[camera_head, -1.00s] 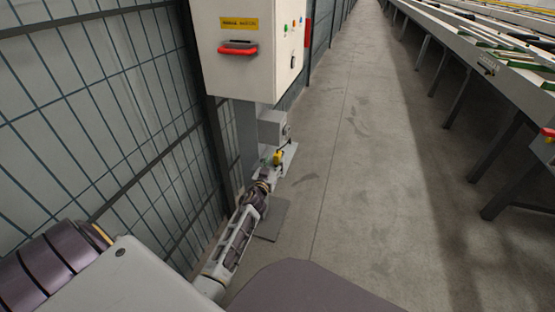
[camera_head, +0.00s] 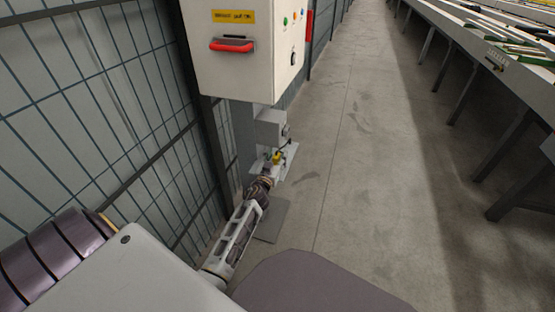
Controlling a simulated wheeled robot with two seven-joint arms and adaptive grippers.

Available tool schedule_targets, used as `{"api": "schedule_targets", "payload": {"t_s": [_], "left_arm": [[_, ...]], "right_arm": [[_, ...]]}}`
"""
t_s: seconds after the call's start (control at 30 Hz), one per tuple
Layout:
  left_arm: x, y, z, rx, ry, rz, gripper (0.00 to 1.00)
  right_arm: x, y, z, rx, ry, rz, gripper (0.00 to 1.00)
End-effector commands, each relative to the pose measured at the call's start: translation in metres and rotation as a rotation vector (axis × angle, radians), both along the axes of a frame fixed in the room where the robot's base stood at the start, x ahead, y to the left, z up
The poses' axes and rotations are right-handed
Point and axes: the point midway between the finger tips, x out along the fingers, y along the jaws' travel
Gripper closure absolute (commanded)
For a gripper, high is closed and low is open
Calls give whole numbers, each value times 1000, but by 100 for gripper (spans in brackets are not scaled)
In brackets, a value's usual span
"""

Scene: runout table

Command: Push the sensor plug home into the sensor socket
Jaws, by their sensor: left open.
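A small yellow part (camera_head: 278,158), which may be the sensor plug, shows at a bracket on the grey post below the control cabinet. A grey box (camera_head: 270,129) with a round fitting on its right side is just above it; I cannot tell whether this fitting is the sensor socket. My left arm reaches up from the bottom left, and my left gripper (camera_head: 269,170) is open just below the yellow part. The fingertips are too small to tell whether they touch it. My right gripper is not in view.
A white control cabinet (camera_head: 262,85) with a red handle hangs above the work spot. A wire mesh fence (camera_head: 110,120) runs close along the left. The concrete floor (camera_head: 350,150) is clear in the middle. A long runout table (camera_head: 490,60) on legs stands at the right.

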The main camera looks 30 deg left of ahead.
Motion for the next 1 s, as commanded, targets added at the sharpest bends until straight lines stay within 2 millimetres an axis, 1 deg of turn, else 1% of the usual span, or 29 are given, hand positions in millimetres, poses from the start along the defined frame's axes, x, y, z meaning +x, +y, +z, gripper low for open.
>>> {"api": "schedule_targets", "payload": {"t_s": [0.4,0.43,0.8,1.0], "left_arm": [[0,0,0,0,0,0,52],[0,0,0,0,0,0,53],[0,0,0,0,0,0,100],[0,0,0,0,-1,0,100]], "right_arm": [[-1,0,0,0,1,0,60],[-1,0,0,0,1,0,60],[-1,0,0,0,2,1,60],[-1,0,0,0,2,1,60]]}}
